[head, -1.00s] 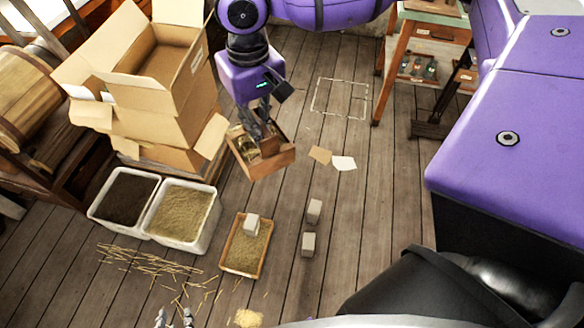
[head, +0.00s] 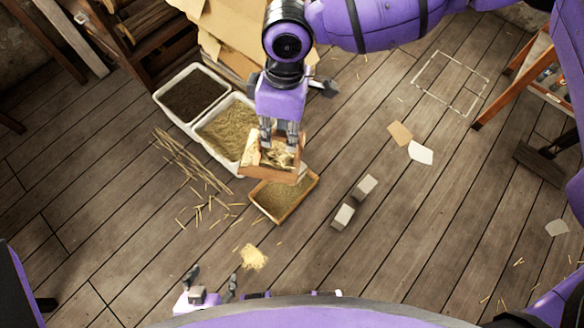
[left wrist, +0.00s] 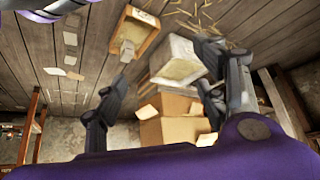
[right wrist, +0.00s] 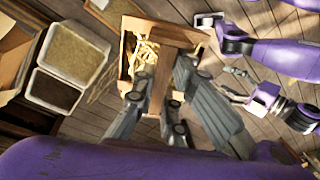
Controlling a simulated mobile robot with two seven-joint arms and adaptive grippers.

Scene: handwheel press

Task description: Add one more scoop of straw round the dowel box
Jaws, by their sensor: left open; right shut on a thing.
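My right gripper (head: 280,138) is shut on a wooden scoop (head: 272,173), which holds pale straw. The straw shows in the right wrist view (right wrist: 147,50). The scoop is in front of the far end of a shallow wooden tray (head: 290,213) with straw-coloured filling. A pale block, probably the dowel box (left wrist: 127,49), stands in that tray in the left wrist view; the scoop mostly hides it in the head view. My left gripper (head: 212,285) is open and empty at the bottom of the head view, apart from the tray.
White tubs of dark material (head: 192,92) and straw (head: 222,134) stand left of the scoop. Cardboard boxes (left wrist: 172,125) are behind them. Two grey blocks (head: 354,202), loose straws (head: 190,170) and a small straw heap (head: 254,257) lie on the floor.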

